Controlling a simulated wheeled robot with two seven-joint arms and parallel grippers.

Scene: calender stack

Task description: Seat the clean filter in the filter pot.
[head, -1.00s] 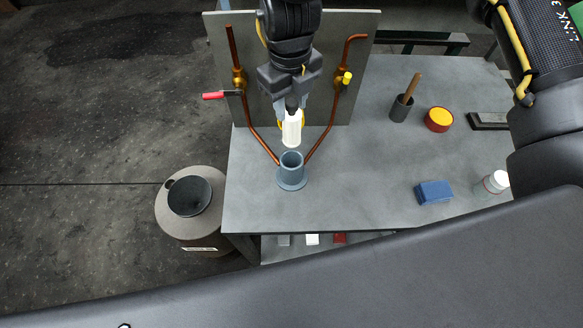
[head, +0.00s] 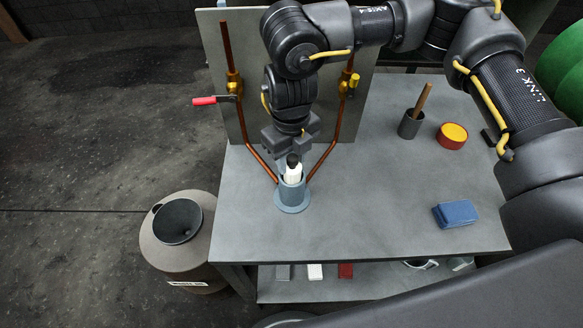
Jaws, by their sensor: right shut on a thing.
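The filter pot (head: 291,198) is a blue-grey cylinder on a round flange, standing on the grey bench between two copper pipes. The clean filter (head: 293,171) is white with a dark top end. Its lower part is hidden inside the mouth of the pot and its upper part stands out above the rim, close to upright. My right gripper (head: 292,160) is directly above the pot, shut on the filter's upper end; its fingers are partly hidden by the wrist and the filter. My left gripper is not in view.
A red-handled valve (head: 212,100) and a yellow-handled valve (head: 354,81) sit on the pipes beside my wrist. A brush cup (head: 410,125), a red-yellow tin (head: 452,136) and a blue block (head: 456,214) stand to the right. A funnel-topped drum (head: 178,222) stands left of the bench.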

